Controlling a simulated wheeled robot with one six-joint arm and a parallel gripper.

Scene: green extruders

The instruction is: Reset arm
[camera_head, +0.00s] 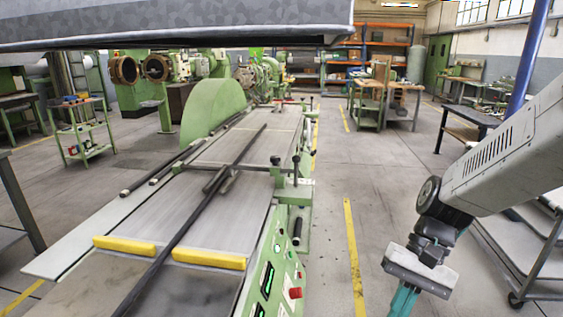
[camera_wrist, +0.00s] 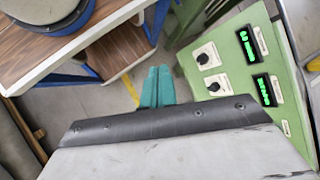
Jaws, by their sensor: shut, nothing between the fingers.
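My gripper (camera_head: 403,299) hangs from my arm at the right of the head view, with its teal fingers cut off by the bottom edge. In the wrist view the two teal fingers of my gripper (camera_wrist: 157,86) lie side by side, shut, with nothing between them. The fingers point down over grey floor, apart from any object. My grey arm comes in from the right edge of the head view.
A long green machine (camera_head: 213,112) with a grey bed fills the left and middle. Its control panel (camera_wrist: 232,66) stands close right of my fingers. A wooden-topped table (camera_wrist: 88,58) is at upper left. A grey cart (camera_head: 519,243) stands right. The yellow-lined aisle (camera_head: 352,235) is clear.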

